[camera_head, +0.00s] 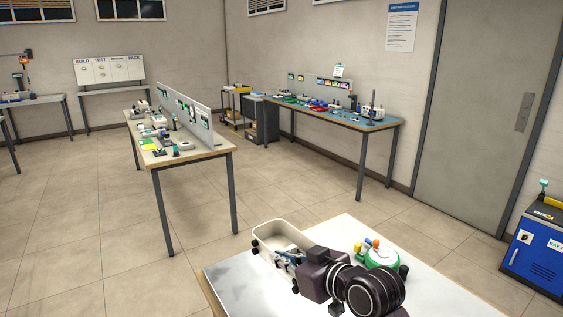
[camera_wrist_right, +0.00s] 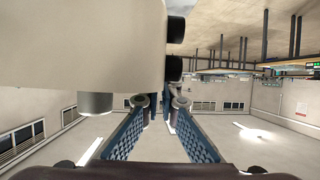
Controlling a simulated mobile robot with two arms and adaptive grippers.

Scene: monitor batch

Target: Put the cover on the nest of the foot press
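My right gripper (camera_head: 290,258) shows in the head view above the near table, at the right side of a cream, open, tray-like shell with black knobs, which looks like the cover (camera_head: 282,234). The cover appears raised, reaching past the table's far edge. In the right wrist view the cover (camera_wrist_right: 80,45) fills the upper left, close to the fingers. The right fingers (camera_wrist_right: 161,103) converge with a gap between their tips and seem shut on the cover; the exact contact is hidden. My left gripper is out of view. I cannot make out the foot press or its nest.
The near table (camera_head: 232,284) carries a green round item (camera_head: 382,257) with orange and blue parts. A blue cabinet (camera_head: 535,250) stands at right. A workbench with a grey divider (camera_head: 185,108) and a blue-topped bench (camera_head: 375,125) stand farther back. Tiled floor between them is clear.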

